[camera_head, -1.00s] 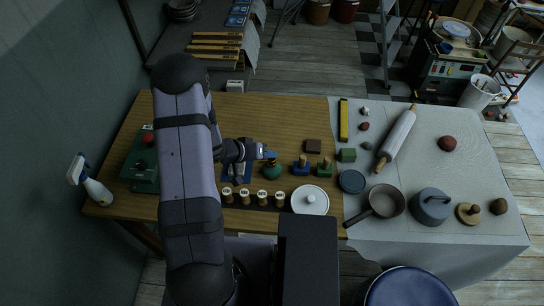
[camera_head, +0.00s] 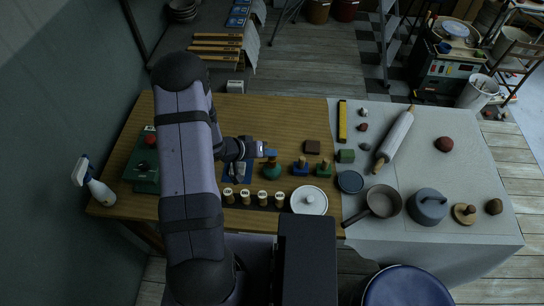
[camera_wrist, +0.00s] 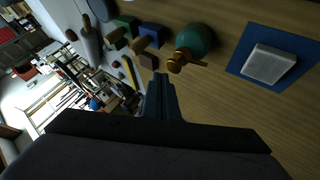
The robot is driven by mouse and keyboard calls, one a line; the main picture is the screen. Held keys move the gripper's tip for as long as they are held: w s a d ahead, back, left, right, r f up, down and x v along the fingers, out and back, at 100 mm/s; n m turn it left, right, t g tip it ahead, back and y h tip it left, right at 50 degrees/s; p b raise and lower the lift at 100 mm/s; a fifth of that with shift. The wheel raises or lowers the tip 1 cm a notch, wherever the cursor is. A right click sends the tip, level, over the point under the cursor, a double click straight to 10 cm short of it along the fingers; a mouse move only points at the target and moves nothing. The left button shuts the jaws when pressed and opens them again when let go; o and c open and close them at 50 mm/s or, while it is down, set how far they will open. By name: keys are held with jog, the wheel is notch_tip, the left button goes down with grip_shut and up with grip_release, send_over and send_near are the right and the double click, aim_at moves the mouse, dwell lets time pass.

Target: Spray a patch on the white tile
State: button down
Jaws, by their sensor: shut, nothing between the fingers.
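A white tile (camera_wrist: 268,63) lies on a blue mat (camera_wrist: 304,47) in the wrist view. In the head view my arm hides much of that mat (camera_head: 229,178). A rounded green vessel (camera_head: 272,172) with a brass-coloured top stands right of the mat; its spout-like top shows in the wrist view (camera_wrist: 186,57). My gripper (camera_head: 266,150) is shut and empty, just behind the green vessel. In the wrist view its fingertips (camera_wrist: 160,79) are left of and apart from the vessel's top.
Blue (camera_head: 299,167) and green (camera_head: 324,168) stamps stand right of the vessel. A green box (camera_head: 146,167) is at left. The wooden table (camera_head: 272,112) is clear behind my gripper.

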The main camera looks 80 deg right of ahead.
notch_tip(320, 180, up, 5)
jog(key=p, duration=0.5)
jog(key=shift+r, duration=0.15)
dwell(0.6)
